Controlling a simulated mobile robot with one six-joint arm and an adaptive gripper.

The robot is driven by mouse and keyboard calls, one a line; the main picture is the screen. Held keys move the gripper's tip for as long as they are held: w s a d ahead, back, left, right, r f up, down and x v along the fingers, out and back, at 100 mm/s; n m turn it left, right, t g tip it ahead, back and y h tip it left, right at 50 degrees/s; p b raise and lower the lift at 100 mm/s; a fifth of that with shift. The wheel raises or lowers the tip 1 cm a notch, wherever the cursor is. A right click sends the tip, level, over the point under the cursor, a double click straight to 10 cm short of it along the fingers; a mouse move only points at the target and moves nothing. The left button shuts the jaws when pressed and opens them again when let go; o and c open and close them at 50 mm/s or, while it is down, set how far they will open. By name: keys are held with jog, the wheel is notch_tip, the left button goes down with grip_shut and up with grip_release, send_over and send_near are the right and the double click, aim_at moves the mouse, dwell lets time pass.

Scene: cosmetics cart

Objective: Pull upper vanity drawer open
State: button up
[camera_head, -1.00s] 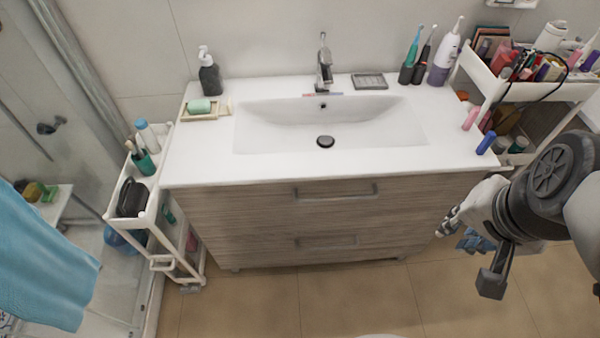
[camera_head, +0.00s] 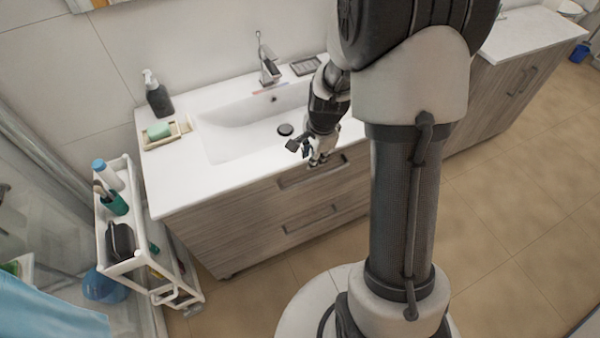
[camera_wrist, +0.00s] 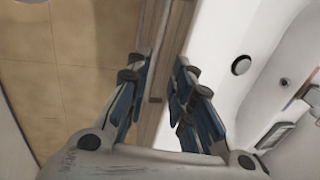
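The vanity's upper drawer (camera_head: 245,204) has a wood-grain front with a grey bar handle (camera_head: 296,178) and looks shut. My gripper (camera_head: 316,161) is at the right part of this handle, in front of the counter's edge. In the wrist view my gripper (camera_wrist: 159,78) is open, with blue-padded fingers apart. The handle (camera_wrist: 158,52) runs lengthwise between the fingertips in that view. I cannot tell whether either finger touches it. The lower drawer (camera_head: 270,237) also looks shut.
The white sink counter (camera_head: 180,185) lies just above the drawers. A white trolley (camera_head: 130,262) stands at the vanity's left end. Tiled floor (camera_head: 262,292) in front of the drawers is clear. My arm column hides the vanity's right end.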

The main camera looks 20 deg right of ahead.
aim_at(306, 180)
jog(key=w+f+b, duration=0.1)
jog(key=f, duration=0.4)
jog(key=w+f+b, duration=0.1)
jog(key=f+b, duration=0.1)
jog(key=f, duration=0.2)
jog(key=w+f+b, duration=0.1)
jog(key=f+b, duration=0.1)
jog(key=f, duration=0.3)
jog(key=shift+a+f, duration=0.15)
jog(key=shift+f, duration=0.15)
jog(key=shift+c, duration=0.2)
grip_shut()
